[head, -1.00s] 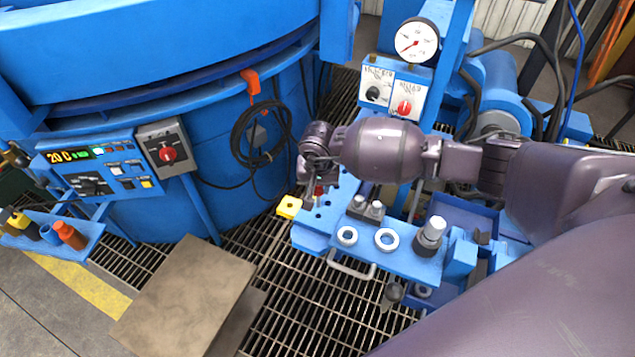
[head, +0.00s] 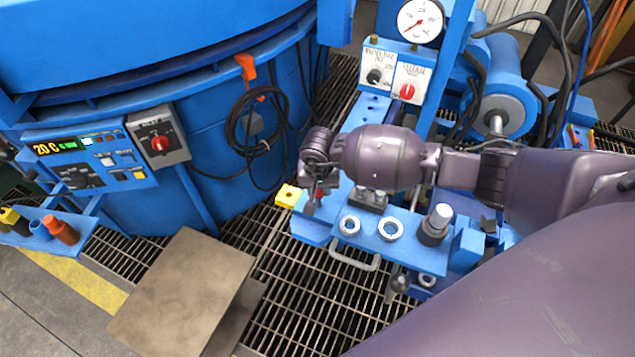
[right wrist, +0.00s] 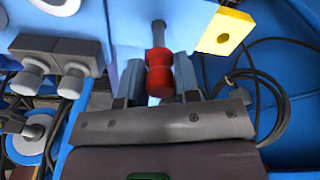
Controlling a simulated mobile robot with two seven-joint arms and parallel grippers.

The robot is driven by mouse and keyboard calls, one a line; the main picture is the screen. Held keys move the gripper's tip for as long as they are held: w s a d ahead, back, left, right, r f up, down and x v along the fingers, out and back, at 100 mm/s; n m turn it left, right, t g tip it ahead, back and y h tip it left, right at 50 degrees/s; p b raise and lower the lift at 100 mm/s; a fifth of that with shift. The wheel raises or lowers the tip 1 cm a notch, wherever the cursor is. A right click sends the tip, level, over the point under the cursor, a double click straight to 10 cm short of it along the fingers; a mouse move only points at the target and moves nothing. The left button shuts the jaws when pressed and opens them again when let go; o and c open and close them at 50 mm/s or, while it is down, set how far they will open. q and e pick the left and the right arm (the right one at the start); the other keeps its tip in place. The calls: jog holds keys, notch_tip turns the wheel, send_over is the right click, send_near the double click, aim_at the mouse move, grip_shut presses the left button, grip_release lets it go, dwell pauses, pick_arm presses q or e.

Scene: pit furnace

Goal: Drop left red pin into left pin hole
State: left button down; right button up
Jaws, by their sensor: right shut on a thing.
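The red pin (right wrist: 158,75) is held between the fingers of my right gripper (right wrist: 160,82), with a grey shaft showing beyond its red body in the right wrist view. In the head view my right gripper (head: 318,192) is over the left end of the blue bench, and my wrist hides most of the pin. A yellow block with a hole (head: 288,196) juts out at the bench's left end. It also shows in the right wrist view (right wrist: 226,32), up and right of the pin, apart from it. I cannot tell which hole is the left pin hole. My left gripper is not in view.
The blue bench (head: 392,258) carries two white rings (head: 390,229), a grey-capped black knob (head: 436,224) and a pair of grey knobs (right wrist: 53,80). Behind stand a gauge (head: 420,21) and switch boxes (head: 410,82). The blue furnace (head: 215,115) with cables is left.

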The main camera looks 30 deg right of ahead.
aim_at(319, 196)
jog(key=shift+f+b, duration=0.5)
jog(key=shift+f, duration=1.4)
jog(key=shift+b, duration=0.3)
jog(key=o, duration=1.1)
jog(key=shift+c, duration=0.2)
